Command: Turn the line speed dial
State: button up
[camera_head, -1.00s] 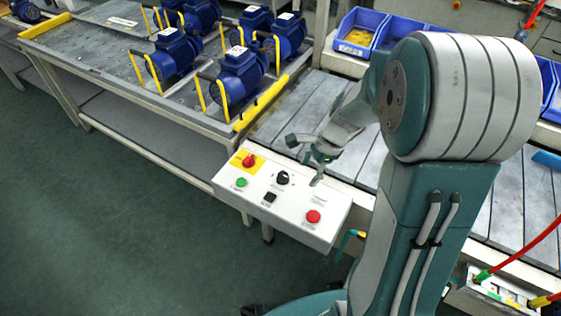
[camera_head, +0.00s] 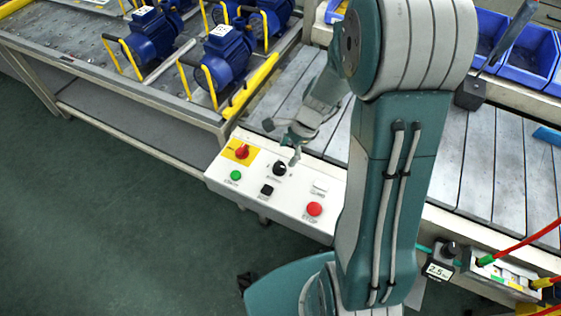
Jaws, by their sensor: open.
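A small box with a black knob (camera_head: 449,250) and a display (camera_head: 438,271) reading about 2.5 sits on the front edge of the line, right of my arm; it looks like the line speed dial. Another black knob (camera_head: 280,168) is on the white control panel (camera_head: 225,181), between a red switch (camera_head: 242,152) on a yellow plate and a white button (camera_head: 320,186). My gripper (camera_head: 282,141) is open and empty, just above and behind the panel knob. I cannot tell whether a fingertip touches the panel. My gripper is far left of the display box.
The panel also has a green button (camera_head: 236,175), a black button (camera_head: 267,190) and a red stop button (camera_head: 314,209). Blue pumps (camera_head: 220,55) stand on a bench at back left. Blue bins (camera_head: 527,55) are at back right. Red hoses (camera_head: 525,241) run near the display box.

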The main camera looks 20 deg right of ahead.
aim_at(280, 165)
jog(key=x, duration=0.5)
jog(key=shift+f, duration=0.15)
grip_shut()
